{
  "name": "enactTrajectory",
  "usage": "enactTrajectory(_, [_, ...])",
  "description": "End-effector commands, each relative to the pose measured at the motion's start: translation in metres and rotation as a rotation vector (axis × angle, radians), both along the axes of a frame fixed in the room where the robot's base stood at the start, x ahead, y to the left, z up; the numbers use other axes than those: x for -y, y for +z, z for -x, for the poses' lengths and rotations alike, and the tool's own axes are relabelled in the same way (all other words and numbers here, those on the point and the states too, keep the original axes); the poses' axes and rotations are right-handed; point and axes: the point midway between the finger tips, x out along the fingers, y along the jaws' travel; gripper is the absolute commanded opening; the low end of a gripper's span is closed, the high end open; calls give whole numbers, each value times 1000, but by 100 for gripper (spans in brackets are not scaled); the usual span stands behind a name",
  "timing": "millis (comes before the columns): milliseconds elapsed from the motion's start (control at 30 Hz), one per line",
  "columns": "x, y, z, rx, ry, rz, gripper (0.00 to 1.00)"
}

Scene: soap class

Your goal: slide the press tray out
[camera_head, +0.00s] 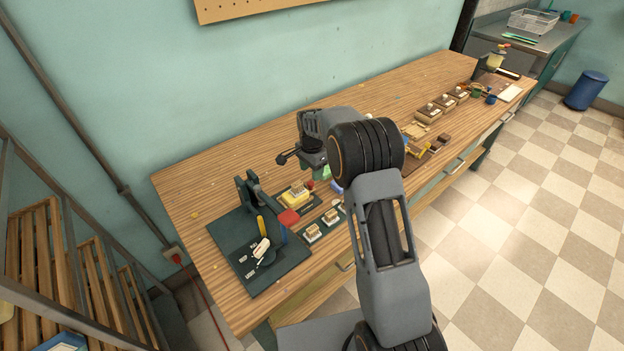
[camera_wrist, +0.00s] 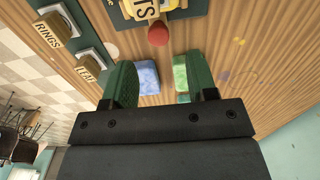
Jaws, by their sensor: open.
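The press (camera_head: 250,190) stands on a dark green base plate (camera_head: 228,240) at the left end of the workbench, with a yellow part, a blue part and a red block (camera_head: 289,218) around it. A pale piece (camera_head: 261,248) lies low at its front; I cannot tell which part is the tray. My gripper (camera_wrist: 160,78) is open and empty, its green fingers over the bench top. The press does not show in the wrist view.
A blue block (camera_wrist: 145,78) and a green block (camera_wrist: 180,72) lie on the bench near my fingers. Bare wood lies behind the press.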

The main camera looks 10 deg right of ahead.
Motion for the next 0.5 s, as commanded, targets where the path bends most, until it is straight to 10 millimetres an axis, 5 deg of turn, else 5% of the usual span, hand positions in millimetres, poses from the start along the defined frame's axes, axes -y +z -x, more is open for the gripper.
enactTrajectory(200, [1,44,-1,4,-1,0,53])
enactTrajectory(500, [1,79,-1,1,-1,0,53])
